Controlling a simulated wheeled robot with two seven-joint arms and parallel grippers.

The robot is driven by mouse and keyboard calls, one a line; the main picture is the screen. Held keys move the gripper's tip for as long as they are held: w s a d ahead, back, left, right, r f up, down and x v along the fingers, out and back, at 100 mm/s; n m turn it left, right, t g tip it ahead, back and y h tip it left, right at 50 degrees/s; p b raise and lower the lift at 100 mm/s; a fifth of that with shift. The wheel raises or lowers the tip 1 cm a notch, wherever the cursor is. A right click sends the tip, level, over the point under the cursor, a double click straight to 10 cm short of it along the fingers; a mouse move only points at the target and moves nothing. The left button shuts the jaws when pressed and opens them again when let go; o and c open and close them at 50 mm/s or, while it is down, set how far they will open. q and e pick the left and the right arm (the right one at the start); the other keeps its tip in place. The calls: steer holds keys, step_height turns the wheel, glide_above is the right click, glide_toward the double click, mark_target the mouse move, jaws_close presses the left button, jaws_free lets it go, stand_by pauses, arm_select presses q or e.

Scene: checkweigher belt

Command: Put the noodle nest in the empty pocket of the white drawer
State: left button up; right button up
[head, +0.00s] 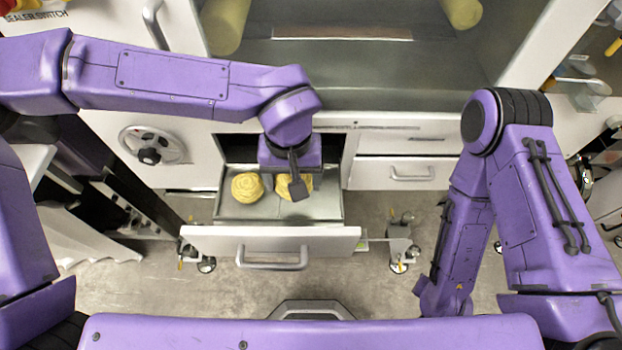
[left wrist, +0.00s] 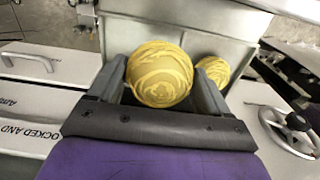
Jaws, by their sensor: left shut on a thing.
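The white drawer (head: 205,241) is pulled out, with a grey metal tray inside. One yellow noodle nest (head: 247,187) sits in the tray's left part. My left gripper (head: 297,188) reaches down over the right part, shut on another yellow noodle nest (head: 282,187), which the dark finger partly hides. In the left wrist view this held nest (left wrist: 160,75) is between the two grey fingers, and the other nest (left wrist: 213,70) shows behind the right finger. I cannot tell whether the held nest touches the tray floor. My right gripper is out of view.
The cabinet opening surrounds the drawer's back. A closed drawer (head: 395,173) is to the right, and a handwheel (head: 150,146) is to the left. Yellow rollers (head: 225,25) are above. Grey floor (head: 180,290) lies in front.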

arm_select(q)
glide_above(311, 191)
steer(key=f, duration=0.5)
steer(key=shift+s+a+f, duration=0.15)
steer(key=shift+s+a, duration=0.05)
steer(key=shift+s, duration=0.15)
steer(key=f, duration=0.4)
steer(key=shift+w+d, duration=0.2)
steer(key=shift+w, duration=0.15)
steer(key=shift+s, duration=0.1)
steer(key=o, duration=1)
steer(key=shift+f, duration=0.1)
steer(key=shift+o, duration=0.2)
step_height(311, 191, up, 12)
steer(key=shift+r, duration=0.2)
